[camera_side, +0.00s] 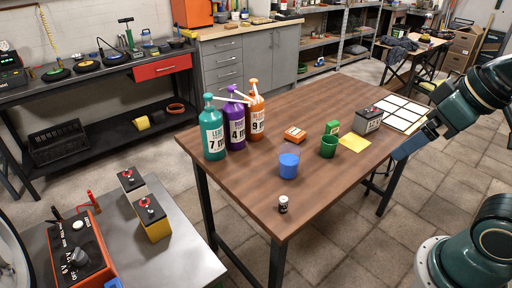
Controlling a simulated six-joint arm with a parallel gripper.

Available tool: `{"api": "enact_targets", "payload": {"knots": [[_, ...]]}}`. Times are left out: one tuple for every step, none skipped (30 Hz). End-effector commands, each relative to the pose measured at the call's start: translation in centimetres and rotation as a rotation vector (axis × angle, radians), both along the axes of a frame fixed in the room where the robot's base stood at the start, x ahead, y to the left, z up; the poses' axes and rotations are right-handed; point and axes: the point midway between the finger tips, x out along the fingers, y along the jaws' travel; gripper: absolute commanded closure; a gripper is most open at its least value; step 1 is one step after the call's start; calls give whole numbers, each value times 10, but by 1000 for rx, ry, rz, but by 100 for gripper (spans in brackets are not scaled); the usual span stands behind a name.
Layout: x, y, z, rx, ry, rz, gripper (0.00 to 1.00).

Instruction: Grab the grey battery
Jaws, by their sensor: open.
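A dark grey box-shaped battery (368,122) with a white label stands upright at the right end of the brown wooden table, beside a white gridded sheet. My gripper (410,146) hangs off the table's right edge, lower right of this battery. It is open and empty, apart from the battery; its fingers are seen edge-on. Two more box batteries with black tops and red terminals stand on the metal table at the lower left: one with a pale grey side (134,190) and one with a yellow side (156,230).
Three pump bottles (237,124) stand at the table's back left.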

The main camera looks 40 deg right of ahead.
Motion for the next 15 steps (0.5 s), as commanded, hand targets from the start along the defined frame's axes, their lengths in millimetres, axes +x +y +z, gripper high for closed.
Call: {"api": "enact_targets", "payload": {"knots": [[0,0,0,0,0,0,0],[0,0,0,0,0,0,0],[0,0,0,0,0,0,0],[0,0,0,0,0,0,0],[0,0,0,0,0,0,0],[0,0,0,0,0,-1,0],[0,0,0,1,0,-3,0],[1,0,1,2,0,-6,0],[2,0,1,5,0,-12,0],[3,-1,2,8,1,-19,0],[5,-1,3,12,1,-29,0],[7,-2,5,21,3,-47,0],[10,-2,6,28,5,-62,0],[13,-3,7,36,6,-82,0],[17,-5,10,50,7,-112,0]]}}
